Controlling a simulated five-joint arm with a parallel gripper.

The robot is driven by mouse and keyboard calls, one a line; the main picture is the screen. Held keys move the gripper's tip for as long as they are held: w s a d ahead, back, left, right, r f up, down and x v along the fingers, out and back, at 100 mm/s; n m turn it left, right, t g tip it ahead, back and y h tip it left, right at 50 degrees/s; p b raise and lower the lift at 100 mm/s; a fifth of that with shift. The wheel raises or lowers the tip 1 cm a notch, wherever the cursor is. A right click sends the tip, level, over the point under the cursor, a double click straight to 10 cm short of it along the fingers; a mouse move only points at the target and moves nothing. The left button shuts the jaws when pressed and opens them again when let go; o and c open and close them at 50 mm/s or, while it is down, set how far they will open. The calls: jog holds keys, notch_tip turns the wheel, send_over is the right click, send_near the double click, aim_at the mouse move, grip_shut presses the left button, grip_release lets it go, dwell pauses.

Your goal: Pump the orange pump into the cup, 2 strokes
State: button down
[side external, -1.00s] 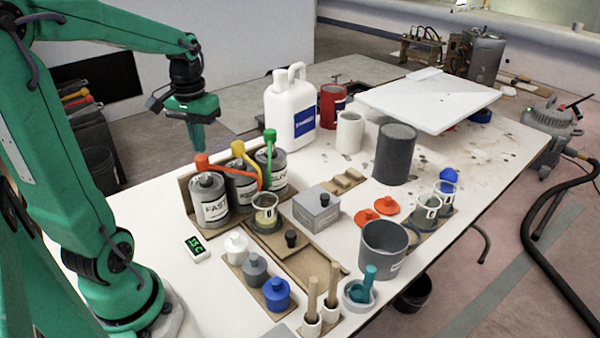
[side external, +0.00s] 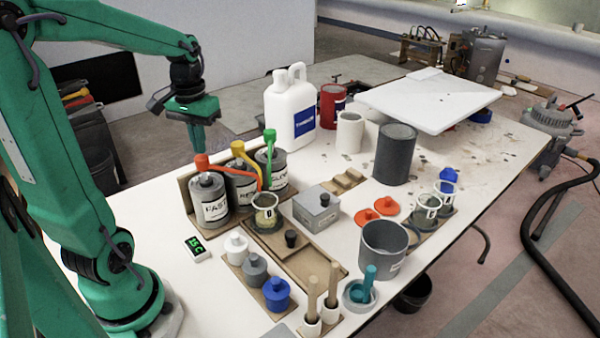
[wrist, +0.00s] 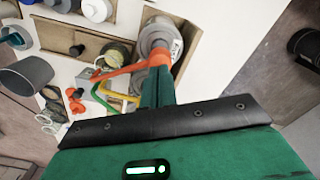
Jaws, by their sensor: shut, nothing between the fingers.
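The orange pump (side external: 202,163) tops the grey bottle marked FAST (side external: 211,206), leftmost of three pump bottles in a wooden holder. Its orange spout reaches right toward a clear cup (side external: 265,212) with pale yellow contents, standing on a dark round plate. In the wrist view the orange pump (wrist: 130,70) lies just beyond the fingertips, and the cup (wrist: 117,54) is to its left. My gripper (side external: 203,149) is shut and empty, pointing down above the orange pump head. It also shows in the wrist view (wrist: 158,76). I cannot tell whether it touches the pump.
Yellow (side external: 238,148) and green (side external: 269,136) pumps stand close beside the orange one. A grey box (side external: 316,210) sits right of the cup, and a white jug (side external: 290,112) stands behind. Small lidded pots and a digital display (side external: 197,249) are in front.

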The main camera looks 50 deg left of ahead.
aim_at(201, 157)
jog(key=shift+f, duration=1.95)
jog(key=shift+r, duration=2.1)
jog(key=shift+f, duration=1.95)
jog(key=shift+r, duration=1.95)
jog(key=shift+r, duration=0.15)
jog(key=shift+r, duration=1.4)
